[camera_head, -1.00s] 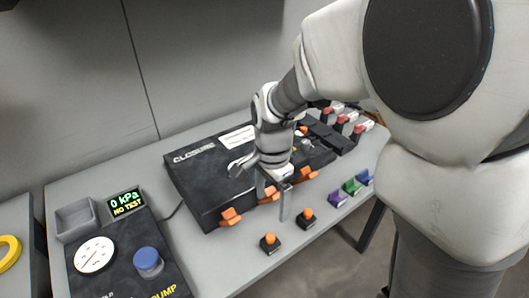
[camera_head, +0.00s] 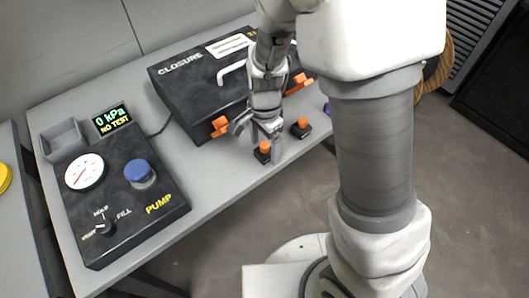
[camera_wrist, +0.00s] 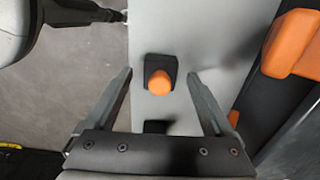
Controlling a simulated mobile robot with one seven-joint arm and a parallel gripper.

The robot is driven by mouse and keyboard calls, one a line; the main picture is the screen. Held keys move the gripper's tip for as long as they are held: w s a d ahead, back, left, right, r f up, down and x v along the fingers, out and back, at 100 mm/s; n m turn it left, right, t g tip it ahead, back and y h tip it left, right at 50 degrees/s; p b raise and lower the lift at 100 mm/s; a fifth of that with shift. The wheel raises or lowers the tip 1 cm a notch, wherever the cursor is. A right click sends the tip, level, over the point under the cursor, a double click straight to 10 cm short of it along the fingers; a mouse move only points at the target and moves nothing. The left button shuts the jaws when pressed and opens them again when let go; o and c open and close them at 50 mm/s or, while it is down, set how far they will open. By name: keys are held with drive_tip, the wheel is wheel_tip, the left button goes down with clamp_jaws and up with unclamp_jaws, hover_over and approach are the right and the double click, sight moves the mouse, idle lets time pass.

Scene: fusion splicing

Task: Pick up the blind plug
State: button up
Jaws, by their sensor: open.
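Two small orange-topped plugs on black square bases stand at the table's front edge, a left one (camera_head: 263,150) and a right one (camera_head: 301,126). They look alike, and I cannot tell by marking which is the blind plug. My gripper (camera_head: 258,142) is open, pointing down at the left plug. In the wrist view, an orange-topped plug (camera_wrist: 159,83) sits between and slightly beyond my open fingertips (camera_wrist: 160,73), with gaps on both sides. Nothing is held.
The black closure box (camera_head: 182,92) with orange latches (camera_head: 220,126) stands just behind the plugs; an orange latch (camera_wrist: 292,44) is close on the right in the wrist view. The pump panel (camera_head: 120,215) with its blue knob (camera_head: 139,172) is at left. Open table lies between them.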

drive_tip(key=shift+f, duration=0.5)
drive_tip(key=c, duration=1.4)
drive_tip(key=shift+r, duration=0.2)
